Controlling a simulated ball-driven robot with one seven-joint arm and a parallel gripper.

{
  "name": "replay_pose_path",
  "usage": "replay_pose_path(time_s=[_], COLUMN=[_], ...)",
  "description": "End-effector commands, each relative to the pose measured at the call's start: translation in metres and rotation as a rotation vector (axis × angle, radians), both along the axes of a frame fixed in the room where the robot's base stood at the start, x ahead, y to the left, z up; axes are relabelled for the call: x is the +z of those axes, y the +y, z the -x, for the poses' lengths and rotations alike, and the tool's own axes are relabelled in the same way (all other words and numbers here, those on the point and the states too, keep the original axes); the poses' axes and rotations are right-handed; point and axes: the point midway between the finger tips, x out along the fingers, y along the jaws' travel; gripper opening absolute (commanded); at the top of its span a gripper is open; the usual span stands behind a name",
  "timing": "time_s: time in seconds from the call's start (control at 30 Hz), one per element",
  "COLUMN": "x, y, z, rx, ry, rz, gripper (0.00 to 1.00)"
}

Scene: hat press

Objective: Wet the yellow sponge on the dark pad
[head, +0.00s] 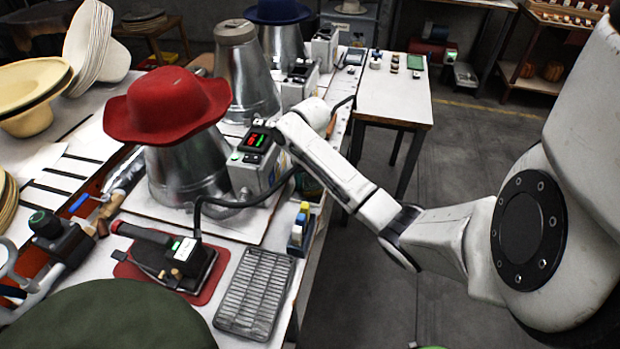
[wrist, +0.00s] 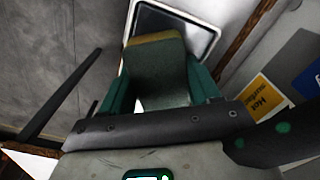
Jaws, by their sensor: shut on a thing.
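My gripper (wrist: 160,76) has green fingers and is shut on a block, which I take to be the yellow sponge (wrist: 157,82). Its broad face looks grey-green and its far edge dull yellow-brown. Beyond the block in the wrist view is a white-rimmed tray with a dark inside, seemingly the dark pad (wrist: 201,38). The block overlaps part of it in the picture; I cannot tell whether they touch. In the head view my arm reaches to the machine boxes, and the fingers, sponge and pad are not clearly visible there.
A control box (head: 257,160) and a red hat (head: 166,104) on a metal cone (head: 188,168) stand close to my arm. A label reading "Hot surface" (wrist: 265,97) is at right in the wrist view. A black iron (head: 185,262) and a metal rack (head: 254,292) lie nearer.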

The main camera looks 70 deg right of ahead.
Motion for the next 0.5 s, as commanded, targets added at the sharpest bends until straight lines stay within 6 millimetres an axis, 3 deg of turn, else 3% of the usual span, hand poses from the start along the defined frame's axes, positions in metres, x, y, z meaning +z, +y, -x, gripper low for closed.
replay_pose_path(time_s=[0.2, 0.5], x=[0.001, 0.021], y=[0.001, 0.001], z=[0.0, 0.0], rx=[0.0, 0.001], ry=[0.002, 0.002], rz=[-0.002, -0.002], gripper=[0.37, 0.37])
